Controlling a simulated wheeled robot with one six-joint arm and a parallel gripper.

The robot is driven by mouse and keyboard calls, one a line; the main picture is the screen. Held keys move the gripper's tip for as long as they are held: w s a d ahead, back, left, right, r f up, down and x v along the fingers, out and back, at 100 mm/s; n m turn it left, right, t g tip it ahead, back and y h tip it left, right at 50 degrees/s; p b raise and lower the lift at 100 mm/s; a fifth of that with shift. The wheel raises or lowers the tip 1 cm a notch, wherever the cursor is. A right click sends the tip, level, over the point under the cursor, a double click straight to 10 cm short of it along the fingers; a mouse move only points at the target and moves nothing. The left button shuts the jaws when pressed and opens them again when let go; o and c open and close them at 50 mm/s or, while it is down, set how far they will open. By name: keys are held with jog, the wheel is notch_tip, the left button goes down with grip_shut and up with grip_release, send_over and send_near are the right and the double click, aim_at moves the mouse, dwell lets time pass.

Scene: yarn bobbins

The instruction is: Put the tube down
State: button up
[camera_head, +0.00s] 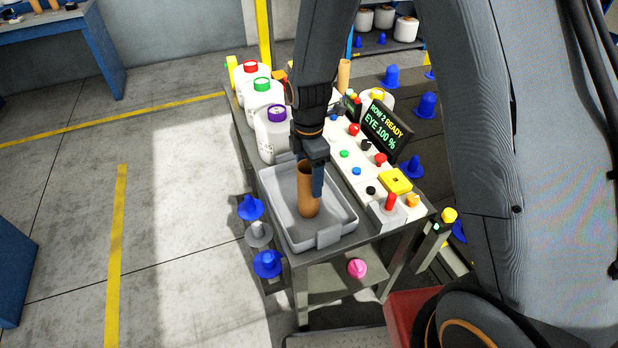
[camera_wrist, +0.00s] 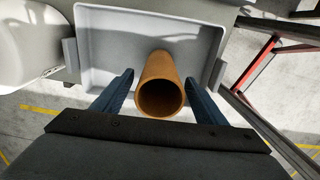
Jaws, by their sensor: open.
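The brown cardboard tube (camera_head: 308,190) stands roughly upright in the grey tray (camera_head: 345,215) on the table. In the wrist view the tube (camera_wrist: 161,90) shows its open end toward the camera, inside the tray (camera_wrist: 100,70). My gripper (camera_head: 316,190) is directly over the tray, with its fingers down alongside the tube. In the wrist view my gripper's two blue fingers (camera_wrist: 161,92) are apart, with a gap on each side of the tube. The tube's lower end is inside the tray; its exact contact with the floor is hard to see.
White bobbins with red, green and purple tops (camera_head: 272,135) stand behind the tray. A panel with buttons and a display (camera_head: 386,130) lies to its right. Blue pegs (camera_head: 267,264) stick out at the table's left side.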

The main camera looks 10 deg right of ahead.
notch_tip(320, 180, up, 10)
jog(key=b, duration=0.3)
jog(key=s+d+m+t, duration=0.1)
jog(key=s+d+m, duration=1.1)
jog(key=m, duration=0.9)
jog(key=shift+s+d+r+m+t, duration=0.3)
jog(key=shift+s+d+r+m, duration=0.1)
jog(key=shift+d, duration=0.3)
jog(key=shift+w+f, duration=0.1)
jog(key=shift+f, duration=0.05)
jog(key=shift+f+b, duration=0.3)
jog(key=shift+b, duration=0.15)
